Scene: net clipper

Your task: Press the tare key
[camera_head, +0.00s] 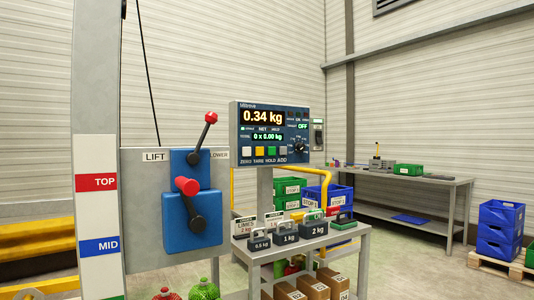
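The tare key (258,151) is a small yellow key on the grey-blue scale indicator (236,130), with the label TARE below it. A white key labelled ZERO (246,151) is to its left, and a green key labelled HOLD (271,151) and a pale key labelled ADD (283,151) are to its right. The indicator's display (262,117) reads 0.34 kg in orange, and a green line below reads 0 x 0.00 kg. My gripper is not recognisable in this view, and nothing is seen touching the keys.
A lift panel (140,205) with red-knobbed levers (187,186) stands left of the indicator. Below it, a small table (340,239) holds several weights (318,229). A yellow rail (326,190) rises behind. Blue crates (500,225) and a workbench (445,183) are at right.

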